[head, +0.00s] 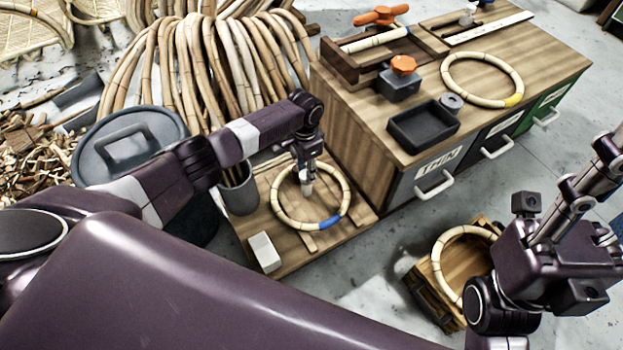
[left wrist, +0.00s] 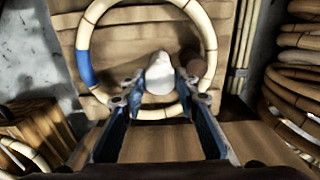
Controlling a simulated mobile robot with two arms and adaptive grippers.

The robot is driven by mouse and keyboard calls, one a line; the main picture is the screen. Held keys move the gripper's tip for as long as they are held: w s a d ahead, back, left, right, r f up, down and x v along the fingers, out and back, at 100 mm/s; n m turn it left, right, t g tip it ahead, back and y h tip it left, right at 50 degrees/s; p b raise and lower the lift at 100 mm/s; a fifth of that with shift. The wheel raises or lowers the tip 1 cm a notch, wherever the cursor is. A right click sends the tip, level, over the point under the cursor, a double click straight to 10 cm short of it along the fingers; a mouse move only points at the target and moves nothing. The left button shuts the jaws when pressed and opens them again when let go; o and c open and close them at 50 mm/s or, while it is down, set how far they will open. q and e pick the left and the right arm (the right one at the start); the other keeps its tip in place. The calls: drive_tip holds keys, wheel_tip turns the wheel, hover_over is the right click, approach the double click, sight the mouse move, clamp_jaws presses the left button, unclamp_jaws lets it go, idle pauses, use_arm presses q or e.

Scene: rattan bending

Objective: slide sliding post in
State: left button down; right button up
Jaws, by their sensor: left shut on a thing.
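My left gripper (head: 306,160) reaches down over a low wooden board (head: 345,228) and is shut on a pale, rounded post (head: 307,188). The post stands inside a rattan ring with a blue band (head: 327,222). In the left wrist view the post (left wrist: 159,75) sits between the two fingers, near the ring's edge (left wrist: 87,68). Whether the post touches the ring, and where its foot rests, I cannot tell. My right gripper (head: 590,180) is partly in view at the right edge; its fingers are unclear.
A wooden bench (head: 545,60) holds a ring with a yellow band (head: 447,75), a black tray (head: 408,140) and orange-knobbed fixtures (head: 403,65). A crate (head: 428,292) with a ring stands on the floor. A grey pot (head: 240,196) and white block (head: 264,250) sit at the board's left side.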

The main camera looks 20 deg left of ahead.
use_arm(q)
drive_tip(key=shift+w+r, duration=0.2)
drive_tip(key=shift+w, duration=0.2)
drive_tip(key=c, duration=1.7)
unclamp_jaws()
drive_tip(key=shift+c, duration=0.2)
drive_tip(key=shift+o, duration=1.2)
drive_tip(key=shift+s+a+f, duration=0.1)
drive_tip(key=shift+s, duration=0.05)
wheel_tip(320, 180, up, 12)
